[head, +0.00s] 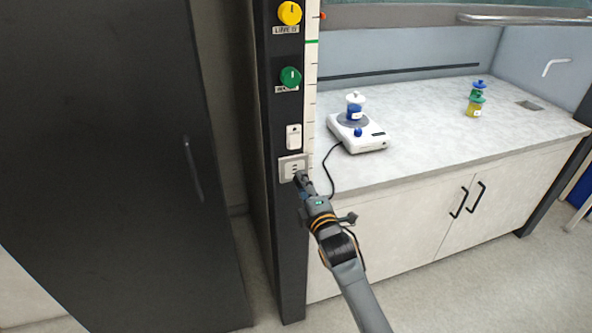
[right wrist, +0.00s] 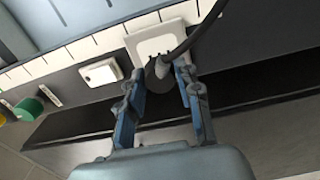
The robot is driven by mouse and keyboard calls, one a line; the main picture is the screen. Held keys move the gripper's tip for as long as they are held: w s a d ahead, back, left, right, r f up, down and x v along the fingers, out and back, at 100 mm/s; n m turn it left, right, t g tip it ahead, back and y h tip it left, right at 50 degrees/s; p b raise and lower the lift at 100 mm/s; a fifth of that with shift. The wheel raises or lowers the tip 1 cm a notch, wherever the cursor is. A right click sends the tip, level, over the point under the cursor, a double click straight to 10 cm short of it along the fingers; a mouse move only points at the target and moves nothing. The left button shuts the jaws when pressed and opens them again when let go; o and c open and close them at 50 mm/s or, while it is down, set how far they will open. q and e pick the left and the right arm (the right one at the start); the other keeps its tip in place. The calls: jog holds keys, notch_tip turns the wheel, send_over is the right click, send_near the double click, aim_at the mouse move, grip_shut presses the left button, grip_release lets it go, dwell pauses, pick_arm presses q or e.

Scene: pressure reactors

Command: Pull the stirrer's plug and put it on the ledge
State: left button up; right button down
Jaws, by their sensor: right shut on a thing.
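The stirrer (head: 362,138) is a white hotplate with a blue flask (head: 355,112) on it, standing on the pale worktop. Its dark cord (head: 330,170) hangs over the worktop's front edge toward a white socket plate (head: 286,168) on the dark post. My right gripper (head: 301,178) is at that socket. In the right wrist view, the blue fingers of my right gripper (right wrist: 160,78) are shut on the dark plug (right wrist: 158,80), in front of the socket plate (right wrist: 150,40). My left gripper is out of view.
A white switch (head: 294,137), a green knob (head: 290,77) and a yellow knob (head: 289,13) sit above the socket. A dark cabinet (head: 110,150) stands at left.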

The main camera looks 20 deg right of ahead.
jog(key=shift+s+p, duration=0.65)
jog(key=shift+s, duration=0.5)
jog(key=s+r, duration=0.2)
jog(key=s, duration=1.1)
jog(key=s+a+r, duration=0.1)
jog(key=s+r, duration=0.1)
jog(key=s, duration=1.2)
jog(key=shift+h, duration=0.3)
jog(key=shift+f, duration=0.1)
